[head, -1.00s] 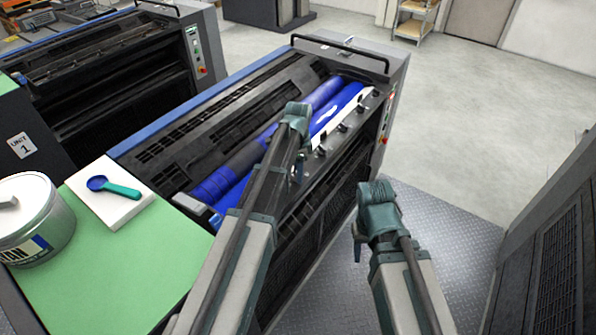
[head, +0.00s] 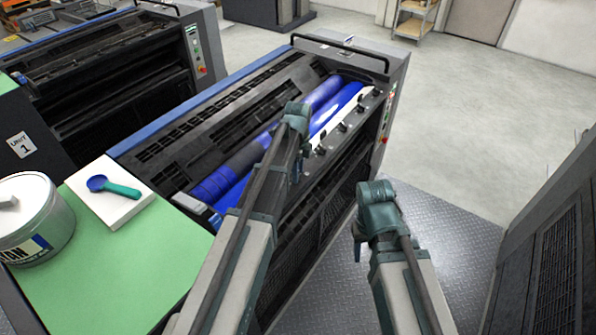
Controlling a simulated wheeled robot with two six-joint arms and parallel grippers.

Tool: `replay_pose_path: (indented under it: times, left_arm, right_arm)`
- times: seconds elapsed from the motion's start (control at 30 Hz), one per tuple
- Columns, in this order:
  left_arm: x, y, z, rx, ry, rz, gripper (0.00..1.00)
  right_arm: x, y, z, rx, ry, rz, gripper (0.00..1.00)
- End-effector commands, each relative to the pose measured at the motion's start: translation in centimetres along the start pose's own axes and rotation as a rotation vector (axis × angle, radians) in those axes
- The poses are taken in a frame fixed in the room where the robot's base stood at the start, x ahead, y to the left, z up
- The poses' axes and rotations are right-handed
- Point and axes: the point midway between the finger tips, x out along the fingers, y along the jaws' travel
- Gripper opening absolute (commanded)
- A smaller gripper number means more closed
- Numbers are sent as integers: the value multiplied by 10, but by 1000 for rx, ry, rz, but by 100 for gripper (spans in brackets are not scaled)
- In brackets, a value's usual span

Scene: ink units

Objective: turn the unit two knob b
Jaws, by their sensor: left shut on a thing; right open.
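The open ink unit (head: 255,92) in the middle has blue rollers (head: 245,158) and a row of small dark knobs along its near right edge. Three knobs show clearly: a far one (head: 376,92), one nearer (head: 360,109) and one nearer still (head: 343,127). Another (head: 321,150) shows beside my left wrist. I cannot read their letters. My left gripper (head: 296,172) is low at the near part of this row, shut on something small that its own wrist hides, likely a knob. My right gripper (head: 357,250) is open and empty above the metal floor plate.
Unit 1 (head: 110,75) stands behind at the left. A green-topped surface (head: 150,260) at the left holds an ink can (head: 35,225) and a spoon (head: 115,187) on a white block. A dark panelled machine (head: 550,240) stands at the right. The tread plate (head: 440,225) is clear.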

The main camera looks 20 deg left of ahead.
Motion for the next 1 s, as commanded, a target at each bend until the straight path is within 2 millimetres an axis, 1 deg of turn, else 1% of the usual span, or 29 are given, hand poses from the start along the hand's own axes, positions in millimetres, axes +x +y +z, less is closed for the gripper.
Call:
replay_pose_path:
  times: [0.4, 0.43, 0.5, 0.6, 0.87, 1.0]
  left_arm:
    - [0, 0, 0, 9, 0, 0, 0]
    - [0, 0, 0, 9, 0, 0, 47]
    - [0, 0, 0, 9, 0, 0, 59]
    - [0, 0, 0, 8, 0, 0, 75]
    - [0, 0, 0, 7, 0, 0, 75]
    - [-3, 0, 0, 7, 0, 0, 75]
  right_arm:
    - [0, 0, 0, 0, 0, 0, 50]
    - [0, 0, 0, 0, 0, 0, 50]
    - [0, 0, 0, 0, 0, 0, 50]
    - [0, 0, 0, 0, 0, 0, 50]
    - [0, 0, 0, 0, 0, 0, 50]
    - [-3, 0, 0, 0, 0, 0, 50]
